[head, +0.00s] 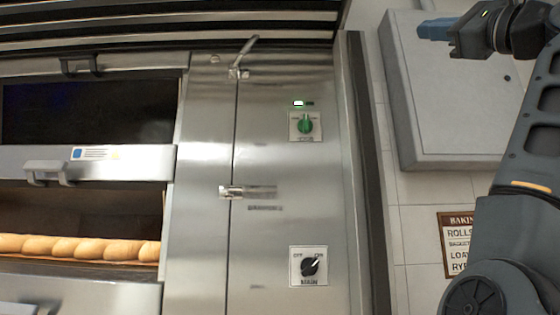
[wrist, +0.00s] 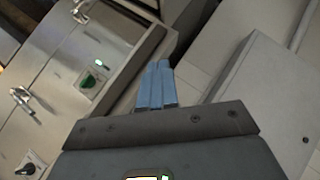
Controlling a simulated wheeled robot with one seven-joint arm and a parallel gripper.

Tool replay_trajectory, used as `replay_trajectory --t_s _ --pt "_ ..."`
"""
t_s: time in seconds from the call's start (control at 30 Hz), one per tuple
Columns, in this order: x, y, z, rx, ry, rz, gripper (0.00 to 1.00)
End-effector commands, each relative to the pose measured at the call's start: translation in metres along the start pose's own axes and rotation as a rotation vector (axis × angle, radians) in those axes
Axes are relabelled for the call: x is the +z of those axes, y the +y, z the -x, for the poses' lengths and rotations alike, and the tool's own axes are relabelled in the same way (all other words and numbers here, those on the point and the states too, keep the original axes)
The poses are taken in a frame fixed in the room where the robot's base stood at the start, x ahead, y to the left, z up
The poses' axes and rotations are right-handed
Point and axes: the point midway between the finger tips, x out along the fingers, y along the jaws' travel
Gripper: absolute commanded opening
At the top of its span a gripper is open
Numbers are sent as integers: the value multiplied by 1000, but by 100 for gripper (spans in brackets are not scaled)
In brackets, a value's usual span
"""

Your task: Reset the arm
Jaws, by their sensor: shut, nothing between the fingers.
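My gripper (head: 436,29) is at the top right of the head view, its blue fingers pointing left in front of a grey wall box. In the wrist view my gripper (wrist: 157,70) shows its blue fingers shut together with nothing between them. The fingers are apart from the oven panel and touch nothing that I can see. My arm runs up the right side of the head view.
A steel oven panel (head: 290,170) carries a green knob (head: 305,125), a black knob (head: 311,264) and latches. Bread rolls (head: 80,247) lie in an open deck at left. The grey wall box (head: 440,110) is close to my gripper. A baking sign (head: 459,245) hangs below.

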Motion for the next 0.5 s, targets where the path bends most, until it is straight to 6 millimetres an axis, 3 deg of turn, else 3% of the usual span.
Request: replay_trajectory --t_s 0.27,0.5 --pt "-98 75 18 13 170 142 0" --pt "-192 160 66 58 345 344 0"
